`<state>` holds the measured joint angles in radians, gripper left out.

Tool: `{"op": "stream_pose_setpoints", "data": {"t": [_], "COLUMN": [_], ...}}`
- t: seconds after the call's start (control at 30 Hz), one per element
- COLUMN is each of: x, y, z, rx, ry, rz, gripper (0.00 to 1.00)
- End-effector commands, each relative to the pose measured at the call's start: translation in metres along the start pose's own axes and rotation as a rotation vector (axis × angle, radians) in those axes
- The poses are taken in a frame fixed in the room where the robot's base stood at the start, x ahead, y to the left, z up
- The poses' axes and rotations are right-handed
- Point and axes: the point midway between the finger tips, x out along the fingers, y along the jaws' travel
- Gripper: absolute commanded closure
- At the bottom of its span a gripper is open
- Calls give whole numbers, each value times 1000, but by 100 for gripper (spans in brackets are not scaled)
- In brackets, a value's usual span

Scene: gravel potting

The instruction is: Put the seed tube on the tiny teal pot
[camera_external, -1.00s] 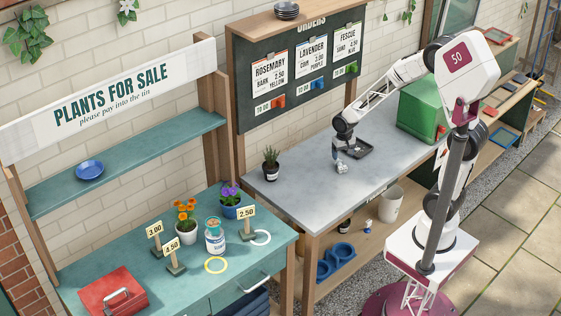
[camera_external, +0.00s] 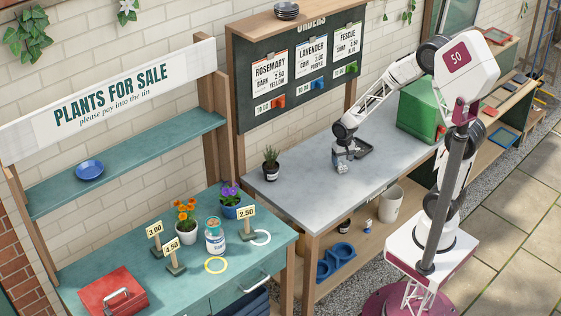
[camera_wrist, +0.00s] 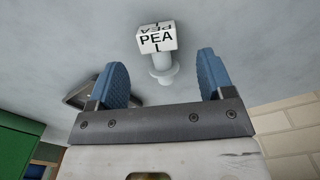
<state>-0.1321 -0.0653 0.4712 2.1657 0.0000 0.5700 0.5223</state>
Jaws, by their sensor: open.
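A small white piece lettered PEA (camera_wrist: 157,40), with a round pale stem and flange, is on the grey bench in the wrist view. It looks like the seed tube, though I cannot be sure. My gripper (camera_wrist: 161,70) is open, its two blue fingers on either side of the stem, with clear gaps. In the external view my gripper (camera_external: 343,165) is low over the bench and largely hides this piece. I cannot make out a tiny teal pot in either view.
A dark tray (camera_external: 364,149) lies on the grey bench (camera_external: 300,185) close behind my gripper. The teal table (camera_external: 130,262) at left holds pots, a jar and price signs.

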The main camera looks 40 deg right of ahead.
Motion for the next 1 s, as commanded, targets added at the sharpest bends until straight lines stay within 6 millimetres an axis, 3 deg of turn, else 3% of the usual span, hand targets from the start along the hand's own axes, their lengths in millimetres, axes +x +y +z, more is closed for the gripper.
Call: {"op": "stream_pose_setpoints", "data": {"t": [0.4, 1.0], "x": [41, 46], "y": [1, 1], "z": [2, 2], "rx": [0, 0], "ry": [0, 1], "rz": [0, 0], "gripper": [26, 26]}}
